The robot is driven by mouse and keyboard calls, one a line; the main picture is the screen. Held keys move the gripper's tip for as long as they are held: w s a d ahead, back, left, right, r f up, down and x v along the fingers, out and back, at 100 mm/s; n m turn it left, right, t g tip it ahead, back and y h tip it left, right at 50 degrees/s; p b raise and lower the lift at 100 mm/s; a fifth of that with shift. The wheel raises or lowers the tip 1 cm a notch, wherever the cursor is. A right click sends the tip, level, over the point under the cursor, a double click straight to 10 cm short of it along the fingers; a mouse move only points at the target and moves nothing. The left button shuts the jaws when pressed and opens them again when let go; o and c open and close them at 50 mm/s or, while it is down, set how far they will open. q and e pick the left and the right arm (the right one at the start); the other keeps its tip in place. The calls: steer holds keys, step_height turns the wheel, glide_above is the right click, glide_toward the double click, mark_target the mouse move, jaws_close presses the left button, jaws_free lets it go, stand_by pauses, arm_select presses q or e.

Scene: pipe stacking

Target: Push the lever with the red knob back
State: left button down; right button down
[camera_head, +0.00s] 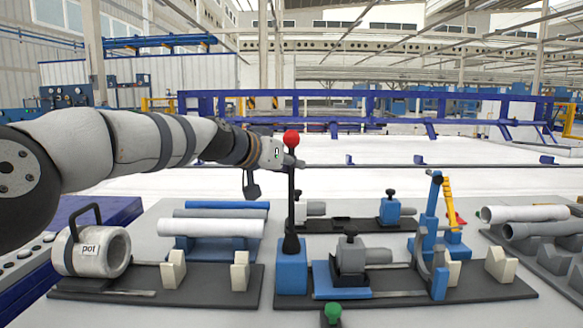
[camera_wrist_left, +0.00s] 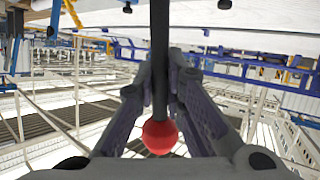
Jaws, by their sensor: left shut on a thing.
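The lever is a dark upright rod (camera_head: 291,205) with a red knob (camera_head: 291,138) on top. It rises from a blue block (camera_head: 291,273) near the middle of the table. My left gripper (camera_head: 290,162) is at the top of the lever, just below the knob. In the left wrist view the rod (camera_wrist_left: 160,50) runs between the two fingers and the red knob (camera_wrist_left: 159,136) shows below them, so the gripper is shut on the lever. The lever looks nearly upright. My right gripper is not in view.
A clamp fixture (camera_head: 352,262) and a yellow-handled tool (camera_head: 450,200) stand right of the lever. A green knob (camera_head: 332,311) is at the front.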

arm_select(q)
steer(key=shift+f, duration=0.15)
steer(key=c, duration=1.7)
jaws_free()
steer(key=shift+w, duration=0.15)
steer(key=shift+o, duration=0.2)
steer(key=v, duration=1.2)
